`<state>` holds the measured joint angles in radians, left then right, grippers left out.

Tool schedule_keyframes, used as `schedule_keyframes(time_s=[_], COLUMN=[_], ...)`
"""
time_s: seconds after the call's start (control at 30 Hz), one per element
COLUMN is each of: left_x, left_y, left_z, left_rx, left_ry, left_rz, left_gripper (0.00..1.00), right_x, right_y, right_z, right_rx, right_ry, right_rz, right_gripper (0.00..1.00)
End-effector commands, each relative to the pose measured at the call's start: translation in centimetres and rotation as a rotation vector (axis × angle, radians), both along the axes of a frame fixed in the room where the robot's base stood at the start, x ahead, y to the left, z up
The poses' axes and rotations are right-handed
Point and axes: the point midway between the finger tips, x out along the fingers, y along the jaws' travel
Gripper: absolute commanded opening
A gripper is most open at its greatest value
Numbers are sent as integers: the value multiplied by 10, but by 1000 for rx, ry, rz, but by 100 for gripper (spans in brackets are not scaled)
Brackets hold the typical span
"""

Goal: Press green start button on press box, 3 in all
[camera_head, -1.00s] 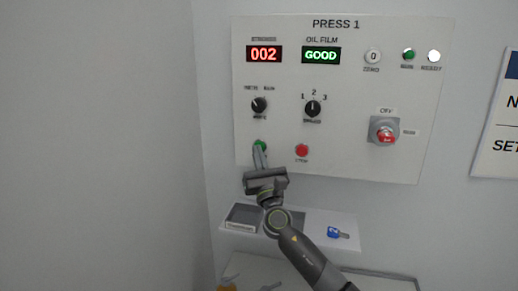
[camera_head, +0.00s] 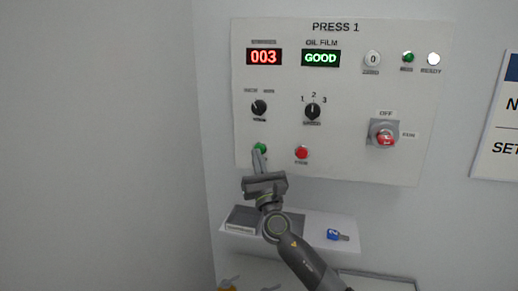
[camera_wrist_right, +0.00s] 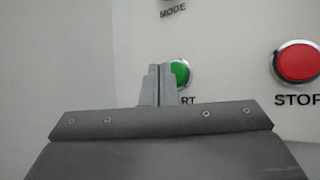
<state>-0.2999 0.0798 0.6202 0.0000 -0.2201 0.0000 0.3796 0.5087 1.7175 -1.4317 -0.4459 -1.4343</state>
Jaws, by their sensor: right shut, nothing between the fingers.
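The press box (camera_head: 350,80), labelled PRESS 1, is a white panel on the wall. Its green start button (camera_head: 260,148) sits at the lower left, and it also shows in the right wrist view (camera_wrist_right: 181,73), partly hidden behind my fingers. My right gripper (camera_head: 258,157) is shut and empty, its fingertips at the start button; I cannot tell whether they touch it. In the right wrist view the closed fingers (camera_wrist_right: 158,84) point at the button. The red counter display (camera_head: 264,57) reads 003. My left gripper is not in view.
A red stop button (camera_head: 301,152) is right of the start button. A red switch (camera_head: 386,137) with an OFF label is farther right. Below the panel, a shelf (camera_head: 315,226) holds a grey tray (camera_head: 240,228) and a blue-headed key (camera_head: 334,234). The oil film display (camera_head: 321,58) reads GOOD.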

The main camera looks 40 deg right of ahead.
Motion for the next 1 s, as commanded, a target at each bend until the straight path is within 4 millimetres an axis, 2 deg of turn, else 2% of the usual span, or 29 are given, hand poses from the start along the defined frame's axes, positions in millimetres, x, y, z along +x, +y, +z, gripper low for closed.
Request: schedule_keyframes(time_s=[0.37, 0.8, 1.0], left_x=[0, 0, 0], left_y=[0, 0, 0], left_z=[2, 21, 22], left_rx=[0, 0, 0], left_ry=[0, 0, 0], left_rz=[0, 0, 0], left_gripper=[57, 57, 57], right_x=[-2, -29, -34], right_y=[3, 34, 40], right_z=[0, 1, 0], right_rx=[0, 1, -1], right_ry=[1, 2, 0], right_rz=[0, 1, -1], right_gripper=[0, 0, 0])
